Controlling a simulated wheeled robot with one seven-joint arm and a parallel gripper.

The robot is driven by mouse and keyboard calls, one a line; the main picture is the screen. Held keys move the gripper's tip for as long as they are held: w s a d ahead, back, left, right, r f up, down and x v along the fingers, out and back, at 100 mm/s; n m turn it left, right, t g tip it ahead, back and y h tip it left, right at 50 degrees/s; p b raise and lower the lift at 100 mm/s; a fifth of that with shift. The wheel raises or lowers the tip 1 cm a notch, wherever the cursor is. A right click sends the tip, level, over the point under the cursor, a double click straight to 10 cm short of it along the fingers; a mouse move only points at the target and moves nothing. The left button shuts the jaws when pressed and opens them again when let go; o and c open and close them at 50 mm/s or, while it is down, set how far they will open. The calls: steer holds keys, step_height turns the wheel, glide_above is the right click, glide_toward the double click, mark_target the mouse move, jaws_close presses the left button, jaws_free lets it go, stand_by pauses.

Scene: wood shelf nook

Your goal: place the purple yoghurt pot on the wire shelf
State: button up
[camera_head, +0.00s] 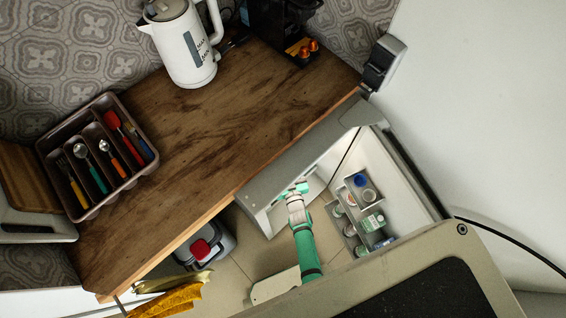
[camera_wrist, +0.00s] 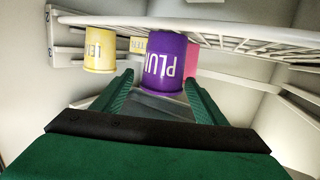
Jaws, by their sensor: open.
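The purple yoghurt pot (camera_wrist: 164,62) shows in the middle of the wrist view, its lettering upside down in the picture. Its end away from me in the picture meets the white wire shelf (camera_wrist: 235,32), so it appears to stand on it. My gripper (camera_wrist: 158,78) is open, with one green finger on each side of the pot's near end. I cannot tell whether either finger touches it. In the head view my gripper (camera_head: 293,189) reaches into the open fridge; the pot cannot be made out there.
A yellow pot (camera_wrist: 99,50) stands left of the purple one. Another yellow pot (camera_wrist: 132,42) and a pink pot (camera_wrist: 192,58) are partly hidden behind it. The fridge door bins (camera_head: 349,222) hold several jars and stand close right of my arm. The wooden counter (camera_head: 190,140) is at left.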

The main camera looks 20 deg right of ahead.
steer(key=v, duration=1.2)
steer(key=shift+s+a, duration=0.1)
steer(key=shift+s, duration=0.05)
